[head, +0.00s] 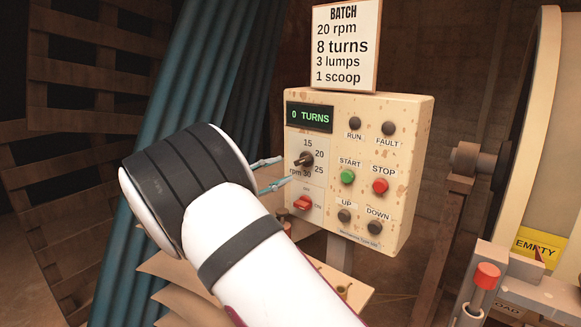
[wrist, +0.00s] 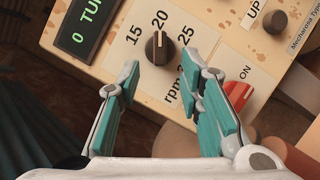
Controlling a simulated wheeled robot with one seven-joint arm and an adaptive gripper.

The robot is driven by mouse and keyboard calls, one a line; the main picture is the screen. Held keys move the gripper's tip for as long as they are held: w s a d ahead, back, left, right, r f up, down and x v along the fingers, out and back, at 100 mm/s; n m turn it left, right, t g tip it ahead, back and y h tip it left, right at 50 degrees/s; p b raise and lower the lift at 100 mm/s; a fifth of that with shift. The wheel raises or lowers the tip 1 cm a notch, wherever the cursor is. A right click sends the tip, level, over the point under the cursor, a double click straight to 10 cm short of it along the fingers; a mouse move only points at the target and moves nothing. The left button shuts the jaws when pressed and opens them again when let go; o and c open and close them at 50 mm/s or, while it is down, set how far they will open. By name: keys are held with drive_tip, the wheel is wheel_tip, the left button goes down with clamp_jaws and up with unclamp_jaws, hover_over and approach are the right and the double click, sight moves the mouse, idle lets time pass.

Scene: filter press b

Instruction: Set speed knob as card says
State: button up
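The card (head: 345,45) above the panel reads BATCH, 20 rpm, 8 turns, 3 lumps, 1 scoop. The dark speed knob (head: 306,159) sits on the cream control panel (head: 405,150) among the marks 15, 20, 25 and rpm 30. In the wrist view, the knob (wrist: 160,48) has a pale line that appears to point at 20. My gripper (head: 284,171) is open in front of the panel, left of the knob. In the wrist view, the teal fingers of my gripper (wrist: 160,75) are spread either side of the knob's line, with the knob ahead and apart from them.
The display (head: 309,117) reads 0 TURNS. A red switch (head: 303,203) is close below the knob. The green START (head: 347,176) and red STOP (head: 380,186) buttons are to its right. A drum with an EMPTY label (head: 540,245) stands at far right.

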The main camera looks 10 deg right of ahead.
drive_tip(key=v, duration=0.6)
drive_tip(key=shift+a, duration=0.1)
